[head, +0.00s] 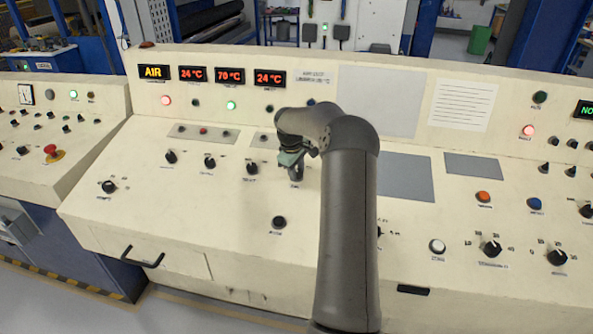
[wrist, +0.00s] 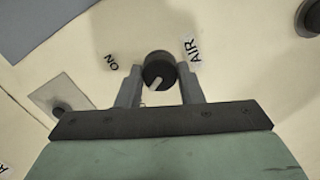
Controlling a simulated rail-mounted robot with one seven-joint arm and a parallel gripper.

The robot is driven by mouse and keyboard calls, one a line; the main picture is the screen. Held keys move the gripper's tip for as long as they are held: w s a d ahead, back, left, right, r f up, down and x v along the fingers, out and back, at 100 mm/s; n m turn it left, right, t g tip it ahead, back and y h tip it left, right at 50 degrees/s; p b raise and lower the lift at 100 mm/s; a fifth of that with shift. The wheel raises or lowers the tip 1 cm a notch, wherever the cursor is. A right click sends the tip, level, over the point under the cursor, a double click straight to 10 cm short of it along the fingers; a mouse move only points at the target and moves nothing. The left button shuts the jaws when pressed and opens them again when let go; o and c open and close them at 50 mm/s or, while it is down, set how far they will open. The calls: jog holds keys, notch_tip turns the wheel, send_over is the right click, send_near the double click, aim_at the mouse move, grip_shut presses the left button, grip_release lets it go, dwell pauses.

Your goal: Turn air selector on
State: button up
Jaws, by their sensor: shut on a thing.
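The air selector is a black round knob (wrist: 158,66) with a white pointer mark, on the cream panel between an "ON" label (wrist: 111,62) and an "AIR" label (wrist: 192,50). Its pointer mark faces the lower left in the wrist view. My gripper (wrist: 160,80) is shut on the knob, with one dark finger on each side of it. In the head view my gripper (head: 293,163) reaches down to the panel at the middle, right of a row of similar knobs.
The cream console (head: 180,225) carries several other knobs, including a black knob (head: 252,168) just left of my gripper and another (head: 279,222) below. An "AIR" display (head: 154,72) and red temperature displays (head: 230,76) are lit above. Grey plates (head: 405,178) lie right of my arm.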

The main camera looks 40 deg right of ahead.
jog(key=shift+m, duration=0.3)
jog(key=m+b, duration=0.2)
jog(key=m, duration=0.3)
jog(key=m+b, duration=0.1)
jog(key=m, duration=0.5)
jog(key=shift+d+r+y+b, duration=0.1)
jog(key=shift+y+b, duration=0.25)
jog(key=shift+y, duration=0.05)
jog(key=shift+m, duration=0.3)
jog(key=o, duration=1)
jog(key=shift+c, duration=0.2)
notch_tip(320, 180, up, 17)
jog(key=s+a, duration=0.1)
jog(key=a, duration=0.1)
jog(key=shift+s+b, duration=0.25)
jog(key=shift+b, duration=0.05)
jog(key=shift+a+r, duration=0.1)
